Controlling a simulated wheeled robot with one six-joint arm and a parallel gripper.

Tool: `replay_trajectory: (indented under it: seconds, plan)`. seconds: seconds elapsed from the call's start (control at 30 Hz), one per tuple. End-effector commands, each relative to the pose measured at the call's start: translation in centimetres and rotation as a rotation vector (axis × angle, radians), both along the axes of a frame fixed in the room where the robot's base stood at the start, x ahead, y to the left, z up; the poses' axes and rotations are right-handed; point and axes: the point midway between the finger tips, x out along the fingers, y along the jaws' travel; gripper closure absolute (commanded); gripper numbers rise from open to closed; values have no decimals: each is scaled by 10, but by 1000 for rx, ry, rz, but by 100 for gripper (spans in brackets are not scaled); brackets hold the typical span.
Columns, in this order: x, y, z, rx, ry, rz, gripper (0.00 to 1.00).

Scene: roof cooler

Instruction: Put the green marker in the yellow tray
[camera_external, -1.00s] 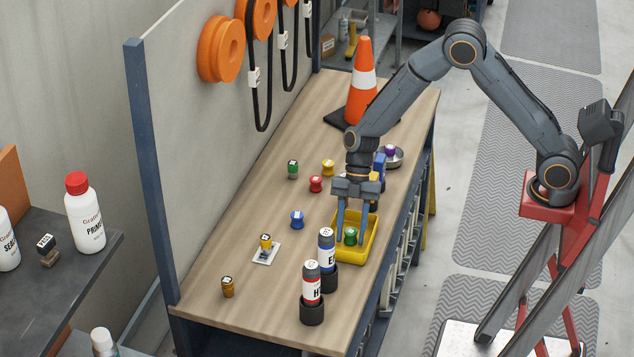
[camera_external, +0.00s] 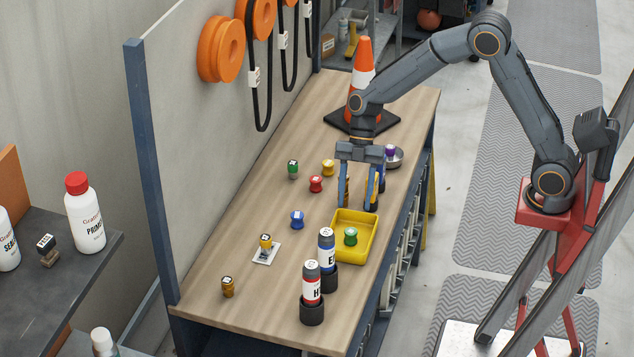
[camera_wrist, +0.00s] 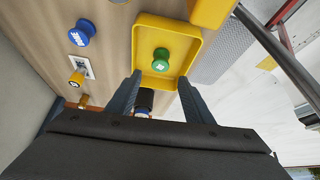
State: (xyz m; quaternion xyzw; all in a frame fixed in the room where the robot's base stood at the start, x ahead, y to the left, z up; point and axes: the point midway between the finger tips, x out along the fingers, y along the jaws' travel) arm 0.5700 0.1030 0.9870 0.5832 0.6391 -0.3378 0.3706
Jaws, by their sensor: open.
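The yellow tray (camera_external: 371,243) sits on the bench's right side. A green knob-shaped marker (camera_external: 351,236) with a white mark on top stands inside it, apart from my fingers. My gripper (camera_external: 358,207) is open and empty, raised above the tray's far end. In the wrist view, the green marker (camera_wrist: 160,60) shows inside the tray (camera_wrist: 198,57), beyond my two spread fingers (camera_wrist: 160,82). Another green-bodied piece (camera_external: 292,170) with a pale top stands farther back on the bench.
Two dark-based bottles (camera_external: 312,293) stand in front of the tray. Blue (camera_external: 297,220), red (camera_external: 316,184) and yellow (camera_external: 328,168) pieces stand left of it. A metal dish (camera_external: 396,160) and traffic cone (camera_external: 362,72) are behind.

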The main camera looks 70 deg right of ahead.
Motion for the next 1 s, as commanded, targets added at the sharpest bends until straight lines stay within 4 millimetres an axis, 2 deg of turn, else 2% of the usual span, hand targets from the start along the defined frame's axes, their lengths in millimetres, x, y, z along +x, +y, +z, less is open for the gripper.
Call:
replay_trajectory:
  seconds: [0.2, 0.37, 0.7, 1.0]
  plan:
    - [1, -11, 19, 0, 0, -1, 53]
    - [-10, -17, 18, -36, 43, -72, 53]
    - [-83, -53, -7, -264, 248, -615, 53]
    - [-151, -84, -25, -387, 319, -1173, 53]
